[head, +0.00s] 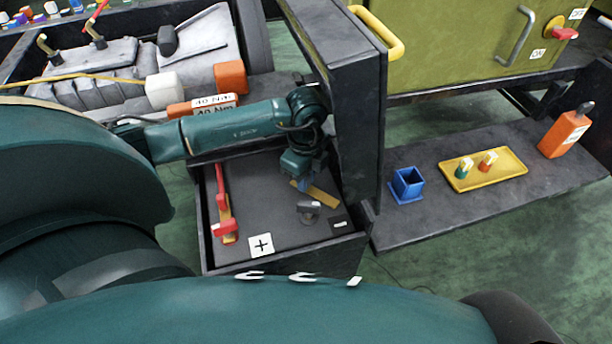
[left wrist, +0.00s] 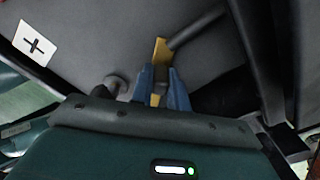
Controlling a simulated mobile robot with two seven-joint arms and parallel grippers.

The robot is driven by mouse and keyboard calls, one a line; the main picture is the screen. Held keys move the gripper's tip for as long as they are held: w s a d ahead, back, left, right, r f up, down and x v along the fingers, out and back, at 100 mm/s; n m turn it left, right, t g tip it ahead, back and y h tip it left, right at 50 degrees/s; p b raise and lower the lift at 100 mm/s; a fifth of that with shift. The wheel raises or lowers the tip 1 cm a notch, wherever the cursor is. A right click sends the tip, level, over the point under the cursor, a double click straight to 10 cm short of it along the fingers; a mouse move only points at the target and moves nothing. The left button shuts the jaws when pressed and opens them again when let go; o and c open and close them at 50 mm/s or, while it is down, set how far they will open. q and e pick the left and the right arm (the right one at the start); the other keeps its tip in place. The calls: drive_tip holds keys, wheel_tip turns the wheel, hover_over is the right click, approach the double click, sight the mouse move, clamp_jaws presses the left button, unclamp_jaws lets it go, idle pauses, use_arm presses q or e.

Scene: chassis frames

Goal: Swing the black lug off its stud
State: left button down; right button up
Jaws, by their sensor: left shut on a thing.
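The black lug shows as a yellow metal strip (head: 322,195) in the open black box, partly hidden by my left gripper (head: 301,184). In the left wrist view, the blue fingers (left wrist: 162,88) are shut on a dark part of the lug, with its yellow strip (left wrist: 160,50) running between and beyond them. A grey stud (head: 308,207) stands beside the strip. In the left wrist view the stud (left wrist: 117,86) appears to the left of the fingers, apart from the strip. A black cable or rod (left wrist: 195,30) runs up and right from near the strip. My right gripper is out of view.
A red lug (head: 222,200) lies along the box's left side, near a plus label (head: 261,245). A tall black panel (head: 355,110) rises at the box's right. Beyond it, a dark shelf holds a blue cup (head: 407,184), a yellow tray (head: 485,168) and an orange bottle (head: 565,134).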

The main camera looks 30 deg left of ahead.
use_arm(q)
drive_tip(key=shift+w+r+n+p, duration=0.1)
drive_tip(key=shift+r+n+p, duration=0.05)
drive_tip(key=shift+n+p, duration=0.35)
drive_tip(key=shift+n, duration=0.3)
drive_tip(key=c, duration=1.4)
unclamp_jaws()
drive_tip(key=shift+o, duration=0.2)
